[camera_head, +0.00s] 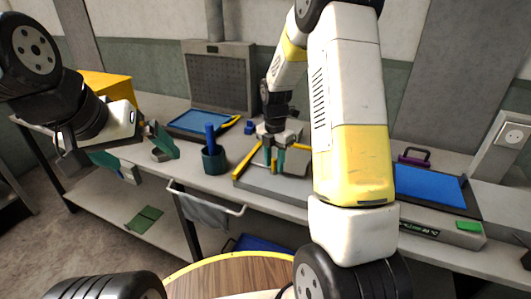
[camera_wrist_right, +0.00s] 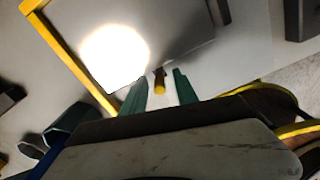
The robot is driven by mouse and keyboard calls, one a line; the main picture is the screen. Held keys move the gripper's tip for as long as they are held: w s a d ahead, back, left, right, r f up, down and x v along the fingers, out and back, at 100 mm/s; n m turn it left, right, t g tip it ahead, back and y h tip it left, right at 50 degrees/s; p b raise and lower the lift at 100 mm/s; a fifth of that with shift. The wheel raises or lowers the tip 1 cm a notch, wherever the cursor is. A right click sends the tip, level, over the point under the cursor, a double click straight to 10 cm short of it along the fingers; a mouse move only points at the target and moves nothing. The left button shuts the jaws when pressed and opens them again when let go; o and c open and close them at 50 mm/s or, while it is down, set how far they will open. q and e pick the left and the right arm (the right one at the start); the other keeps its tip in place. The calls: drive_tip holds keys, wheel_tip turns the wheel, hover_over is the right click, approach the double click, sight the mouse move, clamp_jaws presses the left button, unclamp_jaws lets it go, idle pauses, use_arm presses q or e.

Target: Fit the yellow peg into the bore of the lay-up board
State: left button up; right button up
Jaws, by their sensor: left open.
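The lay-up board (camera_head: 256,184) is a grey plate with yellow edge strips on the bench; its grey surface and a yellow strip also show in the right wrist view (camera_wrist_right: 62,45). The yellow peg (camera_head: 274,167) stands about upright between the green fingers of my right gripper (camera_head: 274,156), low over the board. In the right wrist view the peg (camera_wrist_right: 160,89) lies between the fingertips (camera_wrist_right: 160,86), with a light gap on each side. The bore is hidden, so I cannot tell how the peg sits in it. My left gripper (camera_head: 139,158) is open and empty, left of the bench items.
A dark cup (camera_head: 214,161) with a blue stick stands left of the board. A blue tray (camera_head: 192,122) and a grey perforated panel (camera_head: 218,80) are behind. A blue pad (camera_head: 428,187) lies at the right. My right arm hides the bench middle.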

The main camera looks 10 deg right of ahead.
drive_tip(key=s+r+m+t, duration=0.1)
drive_tip(key=s+r+m, duration=0.2)
drive_tip(key=r, duration=0.6)
drive_tip(key=s+r+m+t, duration=0.1)
drive_tip(key=s+r+m, duration=0.2)
drive_tip(key=r, duration=0.7)
drive_tip(key=s+a+r+m+t+y, duration=0.1)
drive_tip(key=s+r+m+t, duration=0.1)
drive_tip(key=s+m, duration=0.7)
drive_tip(key=s+a+r+m+t+y, duration=0.1)
drive_tip(key=s+r+m+t, duration=0.1)
drive_tip(key=s+m, duration=0.7)
drive_tip(key=shift+s+a+r+m, duration=0.15)
drive_tip(key=shift+r+m, duration=0.3)
drive_tip(key=shift+m, duration=0.35)
